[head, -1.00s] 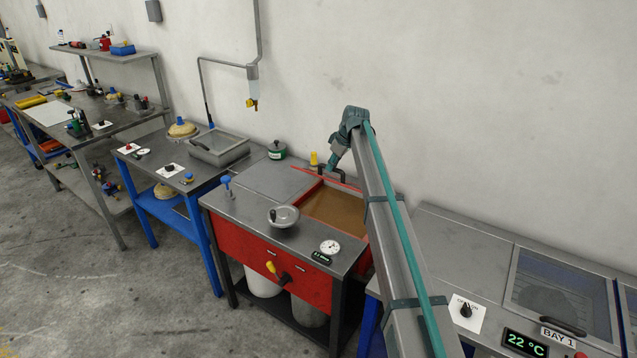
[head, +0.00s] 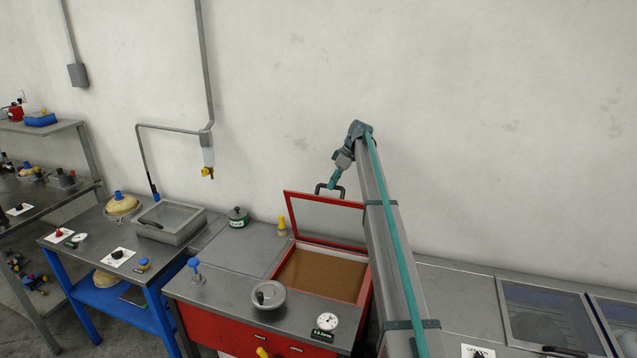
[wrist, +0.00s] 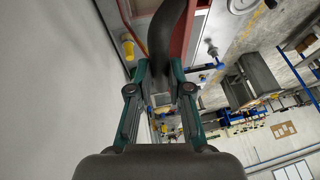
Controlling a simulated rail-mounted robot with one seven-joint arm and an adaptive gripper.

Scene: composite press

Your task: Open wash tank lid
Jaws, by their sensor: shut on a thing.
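The wash tank lid (head: 325,218) is a red-framed panel with a grey face. It stands raised along the back edge of the open wash tank (head: 320,275), whose brown contents show. The lid's dark curved handle (head: 341,188) is at its top edge. My gripper (head: 332,184) is at the handle and shut on it. In the wrist view the handle (wrist: 162,35) runs between the teal fingers of my gripper (wrist: 160,82), beside the lid's red edge (wrist: 181,35). The arm covers part of the lid's right side.
A yellow-topped bottle (head: 282,226) stands left of the lid. A round grey pan (head: 268,296) and a dial gauge (head: 327,322) are on the bench front. The wall behind is bare near the lid. A glass-lidded bay (head: 550,315) lies to the right.

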